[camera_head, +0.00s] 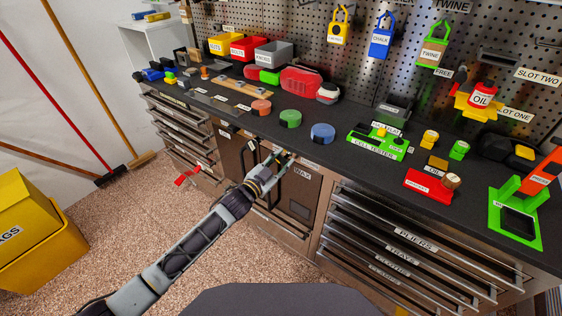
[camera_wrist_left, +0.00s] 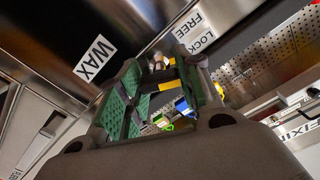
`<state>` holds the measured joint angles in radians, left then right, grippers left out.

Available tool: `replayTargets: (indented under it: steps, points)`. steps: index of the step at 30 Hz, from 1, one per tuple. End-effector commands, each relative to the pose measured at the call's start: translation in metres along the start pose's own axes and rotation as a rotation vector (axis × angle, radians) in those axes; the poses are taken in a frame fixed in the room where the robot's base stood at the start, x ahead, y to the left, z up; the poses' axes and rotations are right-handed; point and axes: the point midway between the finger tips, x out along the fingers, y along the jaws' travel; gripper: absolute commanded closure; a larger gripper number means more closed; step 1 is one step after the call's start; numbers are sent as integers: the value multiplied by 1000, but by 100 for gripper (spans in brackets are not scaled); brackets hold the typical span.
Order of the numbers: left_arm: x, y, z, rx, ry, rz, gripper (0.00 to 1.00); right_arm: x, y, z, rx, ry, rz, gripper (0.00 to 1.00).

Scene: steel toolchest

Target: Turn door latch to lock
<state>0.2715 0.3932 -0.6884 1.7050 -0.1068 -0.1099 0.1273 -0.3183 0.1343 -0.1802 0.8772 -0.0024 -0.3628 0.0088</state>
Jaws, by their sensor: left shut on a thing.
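The cabinet door marked WAX (camera_head: 303,190) stands below the counter at the middle of the head view. Its WAX label (camera_wrist_left: 95,58) shows large in the left wrist view. A label reading LOCK and FREE (camera_wrist_left: 195,30) lies just beyond my fingers there. My left gripper (camera_head: 276,167) reaches the top of the WAX door, close under the counter edge. In the left wrist view its green-padded fingers (camera_wrist_left: 165,92) close around the latch, which the fingers mostly hide. I cannot tell which way the latch points. My right gripper is out of view.
The dark counter (camera_head: 330,145) juts out just above my left gripper and carries trays, coloured round pieces and a green cell tester (camera_head: 377,144). A drawer stack (camera_head: 410,245) stands right of the door. The speckled floor (camera_head: 215,250) in front is clear.

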Motion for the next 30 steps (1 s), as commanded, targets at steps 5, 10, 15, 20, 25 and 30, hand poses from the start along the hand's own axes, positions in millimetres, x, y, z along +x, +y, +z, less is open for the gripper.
replayTargets:
  steps: [5, 10, 15, 20, 25, 30]
  points:
    - [0, 0, 0, 1, 0, 0, 56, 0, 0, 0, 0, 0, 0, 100]
    - [0, 0, 0, 0, 0, 0, 43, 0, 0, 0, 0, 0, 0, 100]
    - [0, 0, 0, 0, 0, 0, 43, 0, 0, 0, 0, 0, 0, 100]
    - [-1, 0, 0, 0, 0, 0, 43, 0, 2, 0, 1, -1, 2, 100]
    - [-7, 0, 0, 0, 0, 0, 43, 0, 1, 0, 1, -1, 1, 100]
    - [-19, 0, 1, -1, -1, 0, 43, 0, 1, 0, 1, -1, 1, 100]
